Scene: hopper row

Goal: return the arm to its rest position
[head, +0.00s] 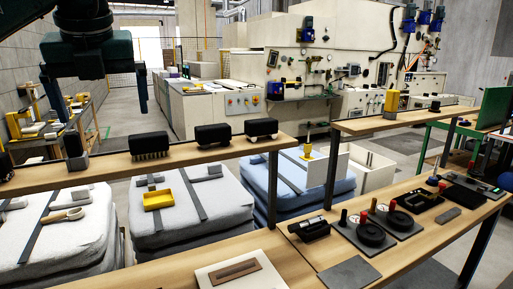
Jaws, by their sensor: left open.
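My left gripper (101,115) hangs from the top left of the head view, fingers pointing down. Its two fingers are spread wide apart with nothing between them. It is held high, in front of the far floor and the left-hand bench, and appears clear of the shelf below. My dark arm fills the top left corner. My right gripper is not in view.
A narrow wooden shelf (190,156) crosses below, bearing black brush-like blocks (212,134). Strapped pale bales (60,235) stand beneath it; one bears a yellow tray (158,199). A wooden bench (420,222) with black fixtures (364,232) lies front right.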

